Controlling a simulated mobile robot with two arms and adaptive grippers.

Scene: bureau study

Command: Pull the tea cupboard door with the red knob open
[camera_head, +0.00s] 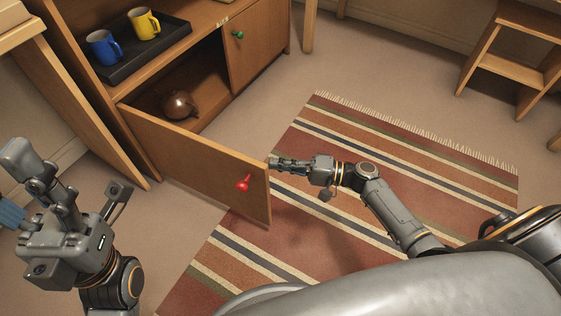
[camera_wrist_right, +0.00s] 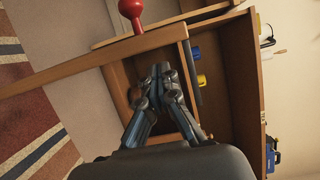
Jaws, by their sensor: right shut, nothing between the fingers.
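The tea cupboard door (camera_head: 190,160) stands swung well out from the cupboard, with its inside partly exposed. Its red knob (camera_head: 243,182) is on the outer face near the free edge; the knob also shows in the right wrist view (camera_wrist_right: 131,9). My right gripper (camera_head: 272,164) is shut and empty, with its fingertips close to the door's free top corner; I cannot tell whether they touch it. It is apart from the knob. My left gripper (camera_head: 18,185) is at the left, away from the door, its fingers partly cut off by the frame.
A brown teapot (camera_head: 179,105) sits inside the open compartment. Above it, a black tray (camera_head: 140,58) holds a blue mug (camera_head: 104,47) and a yellow mug (camera_head: 144,23). A neighbouring door (camera_head: 258,58) with a green knob (camera_head: 238,34) is closed. A striped rug (camera_head: 400,150) covers clear floor.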

